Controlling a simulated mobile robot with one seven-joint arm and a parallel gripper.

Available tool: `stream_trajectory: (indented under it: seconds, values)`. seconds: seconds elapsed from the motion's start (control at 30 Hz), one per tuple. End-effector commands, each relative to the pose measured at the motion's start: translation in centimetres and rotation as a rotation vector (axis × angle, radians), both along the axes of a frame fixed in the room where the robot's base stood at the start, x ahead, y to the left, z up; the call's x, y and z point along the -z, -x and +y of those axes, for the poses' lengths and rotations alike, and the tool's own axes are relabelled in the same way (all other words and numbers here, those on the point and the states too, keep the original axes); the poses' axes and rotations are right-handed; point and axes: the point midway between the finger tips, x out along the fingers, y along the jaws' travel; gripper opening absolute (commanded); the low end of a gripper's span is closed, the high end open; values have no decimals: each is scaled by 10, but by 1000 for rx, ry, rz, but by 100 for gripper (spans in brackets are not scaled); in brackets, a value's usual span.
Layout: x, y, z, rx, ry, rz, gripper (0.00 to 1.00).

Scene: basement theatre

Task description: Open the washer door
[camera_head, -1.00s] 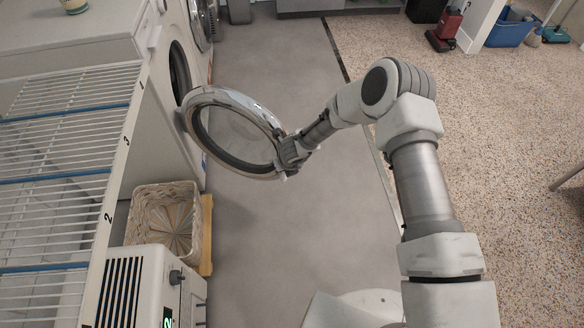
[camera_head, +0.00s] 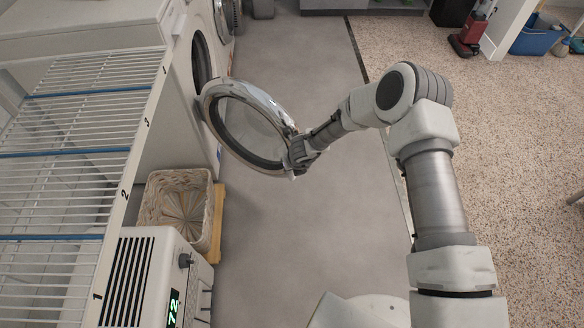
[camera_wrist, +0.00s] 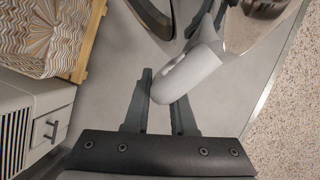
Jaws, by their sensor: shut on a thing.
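The washer (camera_head: 207,135) is white and stands at the left in the head view, with its dark round opening (camera_head: 201,65) showing. Its round door (camera_head: 262,97), a shiny ring with a clear middle, stands swung out from the front over the grey floor. My gripper (camera_head: 299,152) is at the door's outer edge, on the side away from the washer. In the wrist view the pale rounded door handle (camera_wrist: 194,70) lies between the two dark fingers of my gripper (camera_wrist: 164,98), which is shut on it. The far finger's contact is partly hidden by the handle.
A wicker basket (camera_head: 178,200) sits below the door at the left. A white wire rack (camera_head: 75,150) and a white appliance with a display (camera_head: 143,275) are in the near left. Grey floor (camera_head: 300,60) is clear beyond the door.

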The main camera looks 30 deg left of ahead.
Motion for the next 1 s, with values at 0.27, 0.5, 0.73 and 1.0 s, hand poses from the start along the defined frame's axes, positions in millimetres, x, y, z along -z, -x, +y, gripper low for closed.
stream_trajectory:
  seconds: [0.27,0.5,0.73,1.0]
  values:
    - [0,0,0,1,0,0,53]
    - [-3,0,-1,1,0,0,53]
    - [-35,7,-11,1,0,-1,53]
    - [-99,23,-31,0,-1,-2,53]
